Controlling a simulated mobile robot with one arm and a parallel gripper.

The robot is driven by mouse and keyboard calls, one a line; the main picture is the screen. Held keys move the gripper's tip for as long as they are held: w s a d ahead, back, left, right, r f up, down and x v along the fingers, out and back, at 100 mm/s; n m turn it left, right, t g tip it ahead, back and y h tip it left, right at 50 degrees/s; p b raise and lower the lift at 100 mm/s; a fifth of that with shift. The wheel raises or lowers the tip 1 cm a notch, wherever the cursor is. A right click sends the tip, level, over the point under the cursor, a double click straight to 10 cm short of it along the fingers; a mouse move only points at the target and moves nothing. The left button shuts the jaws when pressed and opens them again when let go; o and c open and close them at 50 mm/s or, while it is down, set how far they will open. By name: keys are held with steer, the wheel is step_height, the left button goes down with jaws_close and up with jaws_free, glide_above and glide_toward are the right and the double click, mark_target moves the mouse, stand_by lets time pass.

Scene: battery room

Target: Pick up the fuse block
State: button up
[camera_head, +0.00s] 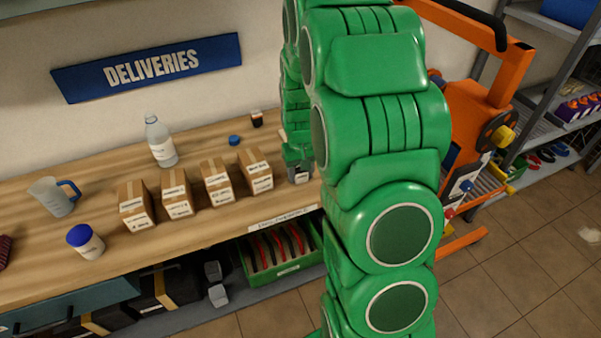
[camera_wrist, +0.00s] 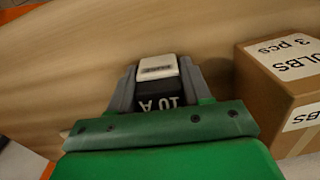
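The fuse block (camera_wrist: 158,88) is a small black block with a white top and "10 A" lettering. It sits between the two grey fingers of my gripper (camera_wrist: 158,92) in the wrist view, with both fingers against its sides. In the head view my gripper (camera_head: 299,160) is at the right end of the wooden workbench, and the fuse block (camera_head: 300,177) shows as a small pale-and-dark piece under it. I cannot tell whether the block touches the bench. My green arm hides the bench's right end.
Several cardboard boxes (camera_head: 219,183) stand in a row left of my gripper; the nearest box (camera_wrist: 290,85) is close on the right in the wrist view. A bottle (camera_head: 160,143), a jug (camera_head: 52,196) and a blue-lidded jar (camera_head: 85,241) stand farther left. An orange frame (camera_head: 490,90) is at right.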

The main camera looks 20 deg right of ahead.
steer(key=c, duration=0.6)
steer(key=shift+r, duration=0.15)
steer(key=shift+r, duration=0.25)
step_height(320, 180, up, 2)
steer(key=shift+w+r, duration=0.1)
steer(key=shift+r, duration=0.1)
steer(key=shift+s+a+r, duration=0.45)
steer(key=shift+s+r, duration=1.2)
steer(key=shift+s, duration=0.65)
steer(key=shift+s+a+r, duration=0.45)
steer(key=shift+s+r, duration=1.15)
steer(key=shift+s, duration=0.75)
steer(key=shift+s+a+r, duration=0.45)
steer(key=shift+s+r, duration=1.2)
steer(key=shift+s, duration=0.65)
